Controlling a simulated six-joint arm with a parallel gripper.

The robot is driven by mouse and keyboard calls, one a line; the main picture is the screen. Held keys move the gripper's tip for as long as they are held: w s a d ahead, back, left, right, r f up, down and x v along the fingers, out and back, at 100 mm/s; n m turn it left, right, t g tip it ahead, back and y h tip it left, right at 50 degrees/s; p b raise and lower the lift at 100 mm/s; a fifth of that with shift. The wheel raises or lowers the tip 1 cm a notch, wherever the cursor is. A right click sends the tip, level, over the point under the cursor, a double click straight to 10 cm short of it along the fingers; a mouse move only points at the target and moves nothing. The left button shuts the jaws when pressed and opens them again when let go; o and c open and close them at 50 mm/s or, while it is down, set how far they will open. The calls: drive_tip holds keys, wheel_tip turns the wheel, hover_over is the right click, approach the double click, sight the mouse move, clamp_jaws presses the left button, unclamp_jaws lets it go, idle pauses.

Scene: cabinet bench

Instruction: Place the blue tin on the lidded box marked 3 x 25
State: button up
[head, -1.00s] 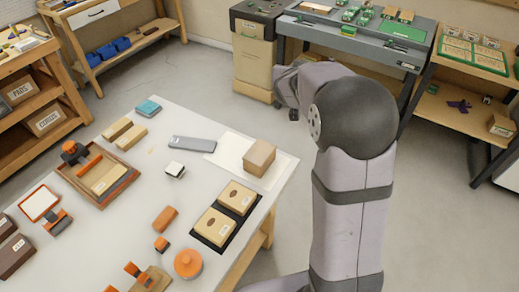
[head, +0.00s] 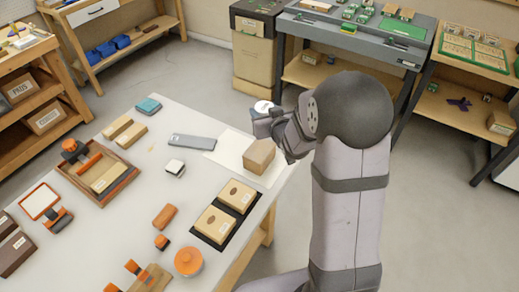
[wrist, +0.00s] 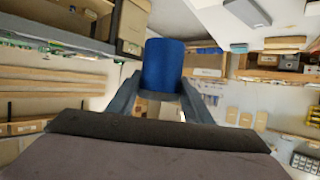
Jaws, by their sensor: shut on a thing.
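The blue tin (wrist: 163,62) sits between the fingers of my gripper (wrist: 162,88) in the wrist view, one finger on each side. In the head view my gripper (head: 272,118) is raised beyond the bench's right end, and a pale round top (head: 263,107) shows at its tip. Two lidded tan boxes, a nearer one (head: 214,222) and a farther one (head: 238,196), lie on a black mat near the bench's right edge. Each has a brown oval and a small label. The labels are too small to read, so I cannot tell which is 3 x 25.
A plain cardboard box (head: 259,155) stands on a white sheet (head: 232,147), close below my gripper in the picture. An orange round container (head: 188,261) and orange blocks (head: 165,216) are left of the mat. A wooden tray (head: 97,178) is farther left.

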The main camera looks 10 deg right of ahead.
drive_tip(key=shift+a+f, duration=0.25)
drive_tip(key=shift+a, duration=0.75)
drive_tip(key=shift+s, duration=0.1)
drive_tip(key=shift+d+h, duration=0.15)
drive_tip(key=shift+h, duration=0.25)
drive_tip(key=shift+f, duration=0.1)
hover_over(260, 149)
drive_tip(key=shift+f+p, duration=0.45)
drive_tip(key=shift+f, duration=2.4)
drive_tip(key=shift+f, duration=0.1)
drive_tip(key=shift+f+p, duration=0.4)
drive_tip(key=shift+f, duration=1.6)
drive_tip(key=shift+f, duration=0.1)
